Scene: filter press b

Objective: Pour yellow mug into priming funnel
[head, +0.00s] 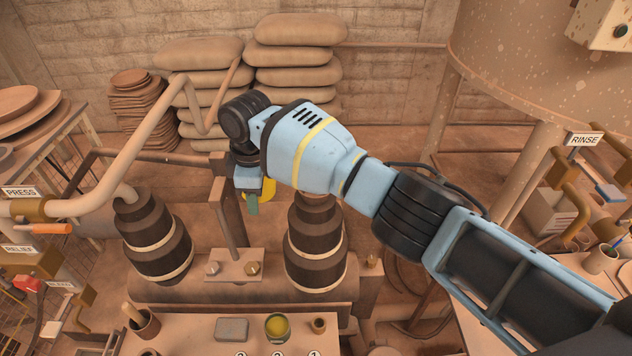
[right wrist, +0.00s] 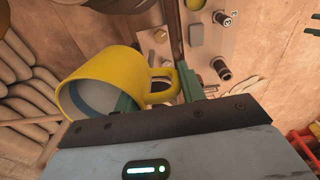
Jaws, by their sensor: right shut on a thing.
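The yellow mug (head: 267,187) shows only in part in the head view, behind my right gripper (head: 252,204), above and left of the right-hand dark ribbed cylinder. In the right wrist view the mug (right wrist: 105,75) is large, with its mouth facing the lower left and a grey-blue inside showing. Its handle (right wrist: 170,84) lies between the green fingers of my right gripper (right wrist: 158,96), which is shut on it. I cannot tell whether it holds liquid. I cannot clearly make out the priming funnel; my gripper and the mug cover part of that area. My left gripper is not in view.
Two dark ribbed cylinders, left (head: 155,245) and right (head: 315,255), flank an upright post (head: 228,215). A pipe (head: 135,150) runs at the left.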

